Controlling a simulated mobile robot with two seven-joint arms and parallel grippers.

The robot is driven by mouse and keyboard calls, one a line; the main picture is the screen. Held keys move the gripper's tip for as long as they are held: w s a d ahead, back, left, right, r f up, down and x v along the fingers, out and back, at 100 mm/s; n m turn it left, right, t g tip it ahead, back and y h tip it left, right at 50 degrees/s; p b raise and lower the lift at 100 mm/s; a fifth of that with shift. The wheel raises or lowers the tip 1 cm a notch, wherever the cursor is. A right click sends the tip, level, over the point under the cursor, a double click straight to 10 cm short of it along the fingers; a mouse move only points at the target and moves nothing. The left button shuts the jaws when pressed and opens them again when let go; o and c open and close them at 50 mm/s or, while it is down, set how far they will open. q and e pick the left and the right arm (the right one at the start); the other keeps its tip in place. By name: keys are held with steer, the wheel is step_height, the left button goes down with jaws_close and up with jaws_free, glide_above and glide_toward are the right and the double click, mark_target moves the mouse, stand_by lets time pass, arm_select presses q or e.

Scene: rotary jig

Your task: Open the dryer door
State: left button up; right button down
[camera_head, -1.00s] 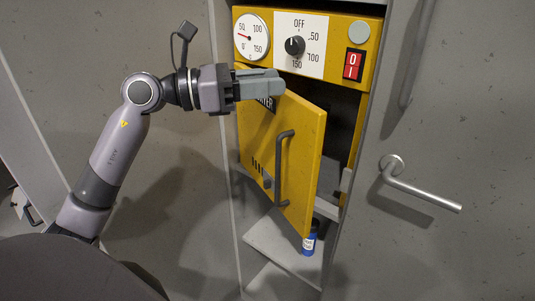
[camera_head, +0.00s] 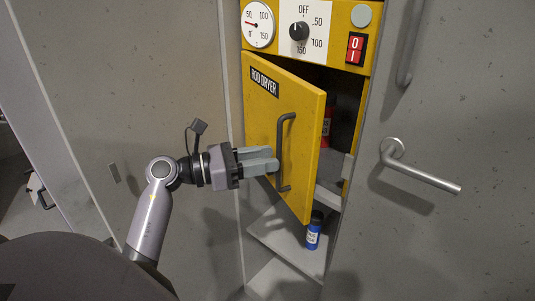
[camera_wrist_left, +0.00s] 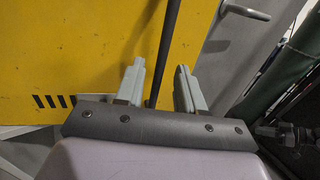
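The yellow dryer door (camera_head: 262,118), labelled ROD DRYER, stands partly open, its free edge swung out to the right. A dark vertical bar handle (camera_head: 279,150) is on its front. My left gripper (camera_head: 272,160) is at the lower part of the handle. In the left wrist view its two grey fingers (camera_wrist_left: 160,82) are apart. The handle bar (camera_wrist_left: 164,45) runs between them there, closer to the left finger, with gaps visible. Whether the fingertips reach past the bar is unclear. My right gripper is not in view.
Above the door is a yellow control panel with a gauge (camera_head: 258,24), a dial (camera_head: 299,31) and a red switch (camera_head: 355,48). A red object (camera_head: 326,127) shows inside the dryer. A blue bottle (camera_head: 313,236) stands on the shelf (camera_head: 285,243) below. A lever handle (camera_head: 420,177) juts out at right.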

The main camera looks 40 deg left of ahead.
arm_select(q)
steer(key=shift+w+d, duration=0.4)
steer(key=shift+w, duration=0.05)
steer(key=shift+c, duration=0.3)
